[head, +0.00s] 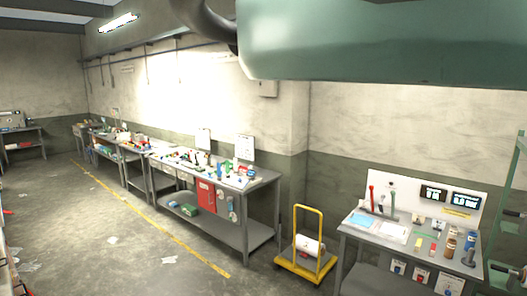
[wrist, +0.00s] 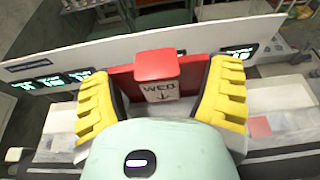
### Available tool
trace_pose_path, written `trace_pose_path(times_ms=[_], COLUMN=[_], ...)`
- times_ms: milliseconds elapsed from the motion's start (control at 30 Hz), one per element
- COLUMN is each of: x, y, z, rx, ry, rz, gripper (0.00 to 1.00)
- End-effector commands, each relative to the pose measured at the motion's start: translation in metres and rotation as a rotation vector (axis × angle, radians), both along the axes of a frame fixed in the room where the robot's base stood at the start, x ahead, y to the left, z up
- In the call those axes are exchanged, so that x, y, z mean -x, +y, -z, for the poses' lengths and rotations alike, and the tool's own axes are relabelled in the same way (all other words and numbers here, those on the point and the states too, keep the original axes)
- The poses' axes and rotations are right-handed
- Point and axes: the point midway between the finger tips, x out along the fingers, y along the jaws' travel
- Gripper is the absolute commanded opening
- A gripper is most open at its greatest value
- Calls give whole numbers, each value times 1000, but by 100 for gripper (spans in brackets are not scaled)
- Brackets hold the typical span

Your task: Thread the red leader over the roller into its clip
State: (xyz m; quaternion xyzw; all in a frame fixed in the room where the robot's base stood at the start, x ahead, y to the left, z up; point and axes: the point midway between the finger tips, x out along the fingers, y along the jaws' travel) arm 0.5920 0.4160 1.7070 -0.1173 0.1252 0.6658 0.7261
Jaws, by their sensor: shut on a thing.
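In the wrist view my gripper (wrist: 160,82) has yellow ridged fingers either side of a red block (wrist: 157,65) with a white label reading "WEB" and a downward arrow. A wider red piece (wrist: 122,82) runs behind the block, between the fingers. My gripper is shut on this red part, which I take to be the leader. My pale green gripper body hides what lies below it. I cannot pick out the roller or the clip for sure. The head view does not show my gripper.
In the wrist view, a white panel (wrist: 62,63) with lit green displays stands behind the fingers; dark rails (wrist: 292,160) lie low at both sides. In the head view, a small bench (head: 352,238) stands right, a yellow cart (head: 296,222) beside it, and a long bench (head: 262,183) along the wall.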

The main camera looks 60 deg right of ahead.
Motion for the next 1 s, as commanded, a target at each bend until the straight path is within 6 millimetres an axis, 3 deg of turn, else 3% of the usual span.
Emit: trace_pose_path(times_ms=[100,133,267,667,1000], x=[0,0,0,0,2], y=[0,0,0,-4,-34], z=[2,2,2,0,-12], rx=[6,6,6,2,0], ry=[2,2,2,0,1], rz=[-1,-1,-1,2,3], gripper=[43,85,99,100,100])
